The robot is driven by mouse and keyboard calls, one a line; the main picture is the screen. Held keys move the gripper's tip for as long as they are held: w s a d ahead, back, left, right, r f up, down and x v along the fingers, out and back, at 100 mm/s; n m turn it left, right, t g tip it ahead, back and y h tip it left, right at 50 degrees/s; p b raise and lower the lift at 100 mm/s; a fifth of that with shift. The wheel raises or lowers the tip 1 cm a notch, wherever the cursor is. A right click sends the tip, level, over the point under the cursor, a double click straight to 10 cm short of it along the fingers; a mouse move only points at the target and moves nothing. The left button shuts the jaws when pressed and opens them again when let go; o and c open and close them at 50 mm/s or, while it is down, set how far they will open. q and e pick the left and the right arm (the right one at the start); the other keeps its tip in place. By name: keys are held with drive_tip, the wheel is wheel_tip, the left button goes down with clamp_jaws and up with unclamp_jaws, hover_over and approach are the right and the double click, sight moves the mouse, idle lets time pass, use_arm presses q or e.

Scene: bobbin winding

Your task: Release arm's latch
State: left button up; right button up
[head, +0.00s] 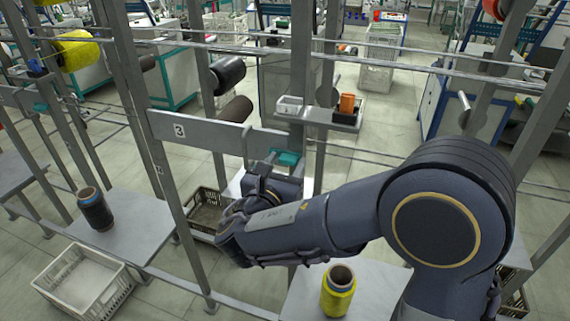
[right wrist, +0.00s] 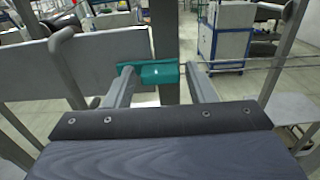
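A teal latch (head: 287,158) sits at the right end of a grey beam (head: 220,134) marked 3 on the machine frame. In the right wrist view the latch (right wrist: 160,74) lies between and just beyond my fingertips. My right gripper (head: 272,163) is open, one finger on each side of the latch. The left finger overlaps the latch's left end in the picture; I cannot tell whether it touches. The right finger appears apart from the latch. My own wrist hides part of the beam below the latch in the head view. My left gripper is not in view.
A yellow spool (head: 339,290) and a dark spool (head: 95,208) stand on grey shelves. Dark bobbins (head: 228,73) hang on the frame above the beam. A small tray with an orange item (head: 347,103) is behind the latch. Upright posts flank the beam. A white crate (head: 84,278) is on the floor.

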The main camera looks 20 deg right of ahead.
drive_tip(key=c, duration=0.7)
drive_tip(key=shift+f+m+b, duration=0.1)
drive_tip(key=shift+m+b, duration=0.4)
drive_tip(key=shift+b, duration=0.25)
drive_tip(key=m+b, duration=0.4)
drive_tip(key=b, duration=0.1)
drive_tip(key=m+b, duration=0.5)
drive_tip(key=b, duration=0.1)
drive_tip(key=m+b, duration=0.5)
drive_tip(key=b, duration=0.1)
drive_tip(key=shift+s+d, duration=0.3)
drive_tip(key=shift+d, duration=0.1)
drive_tip(key=shift+d+r+m+b, duration=0.1)
drive_tip(key=shift+r+m+b, duration=0.05)
drive_tip(key=shift+m+b, duration=0.65)
drive_tip(key=shift+r+m+b, duration=0.15)
drive_tip(key=shift+m+b, duration=0.55)
drive_tip(key=shift+b, duration=0.2)
drive_tip(key=o, duration=1)
drive_tip(key=shift+s, duration=0.1)
drive_tip(key=shift+r, duration=0.1)
